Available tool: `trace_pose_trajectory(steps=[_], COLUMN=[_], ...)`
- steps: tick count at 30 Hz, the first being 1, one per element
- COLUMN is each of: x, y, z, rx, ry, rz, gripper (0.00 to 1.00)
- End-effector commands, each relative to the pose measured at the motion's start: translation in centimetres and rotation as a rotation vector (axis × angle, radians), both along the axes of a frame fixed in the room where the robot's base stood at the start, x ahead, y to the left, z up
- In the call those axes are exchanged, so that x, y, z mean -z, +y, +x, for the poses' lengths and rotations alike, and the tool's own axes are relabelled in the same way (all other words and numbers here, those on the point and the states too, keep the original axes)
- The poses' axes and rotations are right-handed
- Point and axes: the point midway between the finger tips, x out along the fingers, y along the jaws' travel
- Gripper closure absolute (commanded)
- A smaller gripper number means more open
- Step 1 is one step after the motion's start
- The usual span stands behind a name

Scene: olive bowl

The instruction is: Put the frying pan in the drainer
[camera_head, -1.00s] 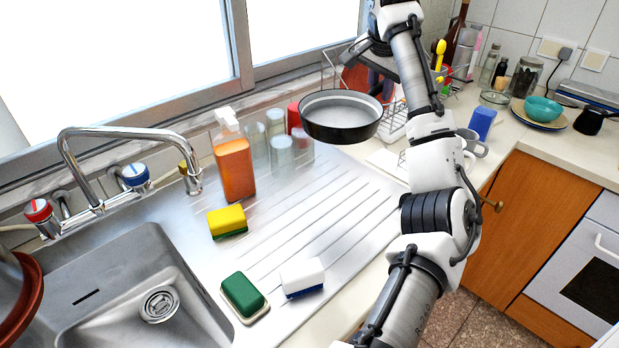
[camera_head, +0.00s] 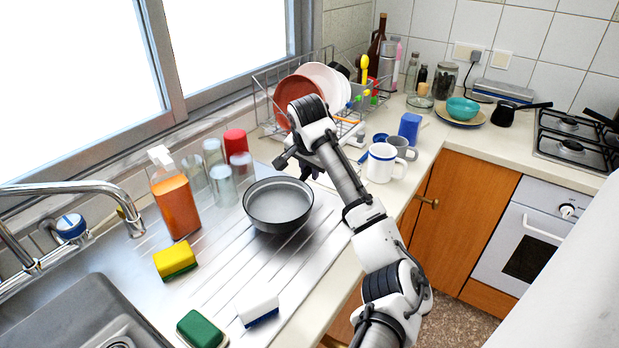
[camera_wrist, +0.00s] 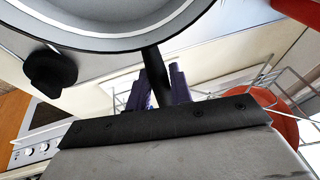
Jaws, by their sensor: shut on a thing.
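The frying pan (camera_head: 278,203), dark outside and grey inside, is level with its open side up over the ribbed drainboard, in front of the drainer. I cannot tell whether its base touches the board. My gripper (camera_head: 309,174) is at the pan's far right side, partly hidden by my arm. In the wrist view the purple-tipped fingers (camera_wrist: 160,88) are shut on the pan's black handle, and the pan (camera_wrist: 110,38) fills the upper left. The wire drainer (camera_head: 258,98) stands behind my gripper, holding a red plate (camera_head: 288,93) and white plates.
An orange soap bottle (camera_head: 174,207), several glasses and a red-topped jar (camera_head: 236,143) stand left of the pan. A yellow sponge (camera_head: 175,261), white sponge (camera_head: 257,307) and green sponge (camera_head: 201,330) lie nearer. A white mug (camera_head: 382,165) stands right of my arm.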

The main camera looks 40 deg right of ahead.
Motion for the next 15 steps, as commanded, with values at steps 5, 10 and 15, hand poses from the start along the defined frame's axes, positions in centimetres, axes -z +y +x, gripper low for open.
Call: trace_pose_trajectory(steps=[5, 10, 15], x=[2.4, 3.3, 3.5], y=[0.0, 0.0, 0.1], z=[-0.1, 0.0, 0.0], rx=[0.0, -0.001, -0.002], ry=[0.001, -0.001, 0.002], rz=[0.001, 0.0, 0.0], gripper=[1.0, 1.0, 0.76])
